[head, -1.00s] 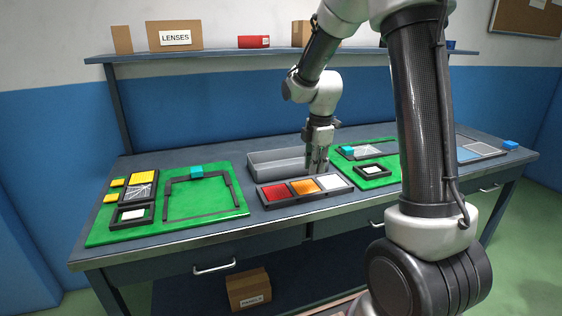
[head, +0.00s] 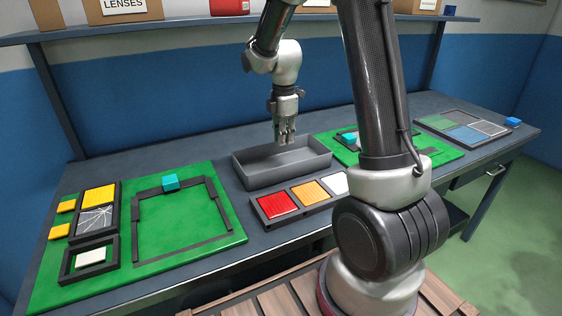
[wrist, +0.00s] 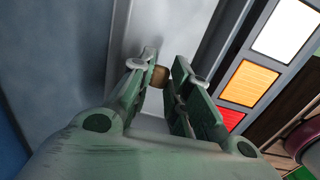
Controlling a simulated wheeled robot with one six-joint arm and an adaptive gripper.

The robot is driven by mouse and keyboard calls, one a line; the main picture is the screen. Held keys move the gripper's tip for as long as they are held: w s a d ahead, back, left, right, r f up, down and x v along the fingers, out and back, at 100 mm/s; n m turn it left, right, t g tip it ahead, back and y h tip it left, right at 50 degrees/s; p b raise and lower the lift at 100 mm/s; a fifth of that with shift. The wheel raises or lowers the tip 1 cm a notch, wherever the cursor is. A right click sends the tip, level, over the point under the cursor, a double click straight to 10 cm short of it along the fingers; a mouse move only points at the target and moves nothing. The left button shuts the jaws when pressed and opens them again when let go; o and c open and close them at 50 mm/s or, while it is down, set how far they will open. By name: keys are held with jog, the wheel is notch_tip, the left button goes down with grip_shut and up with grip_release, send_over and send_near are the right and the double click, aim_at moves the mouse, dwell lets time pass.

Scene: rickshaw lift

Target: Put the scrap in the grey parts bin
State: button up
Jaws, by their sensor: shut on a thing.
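The grey parts bin (head: 283,180) is an open rectangular tray on the bench, behind the strip of coloured squares. My gripper (head: 286,138) points down over the bin, right of its middle. In the wrist view, my gripper's fingers (wrist: 160,76) are closed on a small brownish piece, the scrap (wrist: 159,77); only a bit of it shows between them. The scrap cannot be made out in the head view. The bin's pale grey surface (wrist: 180,30) lies beneath the fingers in the wrist view.
A dark tray (head: 273,218) with red, orange and white squares stands before the bin. A green board (head: 190,222) with a dark frame and cyan block (head: 171,182) lies left. Another green board (head: 440,152) lies right, partly behind my arm. A shelf (head: 230,20) runs behind.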

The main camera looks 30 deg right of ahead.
notch_tip(320, 180, down, 8)
jog(key=shift+f, duration=0.15)
jog(key=shift+f, duration=0.15)
jog(key=o, duration=0.7)
jog(key=shift+c, duration=0.2)
